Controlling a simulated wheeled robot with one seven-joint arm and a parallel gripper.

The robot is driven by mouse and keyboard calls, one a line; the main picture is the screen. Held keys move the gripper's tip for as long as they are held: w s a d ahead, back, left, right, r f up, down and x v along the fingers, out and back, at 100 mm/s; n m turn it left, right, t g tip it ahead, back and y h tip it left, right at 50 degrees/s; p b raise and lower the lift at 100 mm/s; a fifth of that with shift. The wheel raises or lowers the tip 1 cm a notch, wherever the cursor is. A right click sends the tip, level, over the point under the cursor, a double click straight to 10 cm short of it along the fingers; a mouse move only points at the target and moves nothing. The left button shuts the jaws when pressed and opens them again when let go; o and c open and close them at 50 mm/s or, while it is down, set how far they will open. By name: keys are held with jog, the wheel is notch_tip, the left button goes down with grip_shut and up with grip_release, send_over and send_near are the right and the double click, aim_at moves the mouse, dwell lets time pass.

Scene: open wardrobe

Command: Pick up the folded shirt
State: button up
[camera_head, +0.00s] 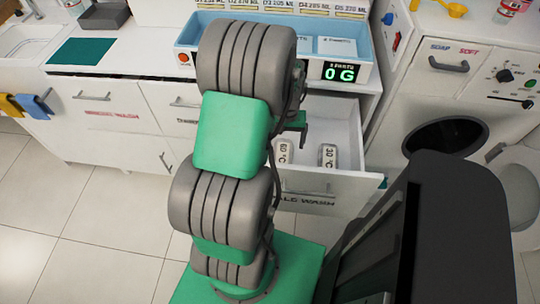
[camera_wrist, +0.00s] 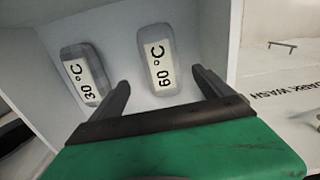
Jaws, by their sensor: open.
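Two small grey rounded bundles with white labels lie in an open white drawer (camera_head: 352,177). One reads 60 °C (camera_head: 284,151) and the other 30 °C (camera_head: 328,156). I cannot tell whether either is the folded shirt. In the wrist view, the 30 °C bundle (camera_wrist: 84,72) is on the left and the 60 °C bundle (camera_wrist: 157,58) is right of centre. My gripper (camera_wrist: 160,79) is open and empty above the drawer, its fingers framing the lower end of the 60 °C bundle. In the head view, my arm partly hides the gripper.
A blue tray (camera_head: 365,31) with labelled compartments and a 0 G display (camera_head: 342,72) stands on the counter above. A washing machine (camera_head: 475,85) is at the right. A sink (camera_head: 32,40) and a green mat (camera_head: 80,51) are at the left.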

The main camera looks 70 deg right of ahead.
aim_at(283, 152)
notch_tip(283, 152, down, 8)
jog(key=shift+w+f, duration=0.15)
jog(key=shift+f, duration=0.1)
jog(key=c, duration=1.5)
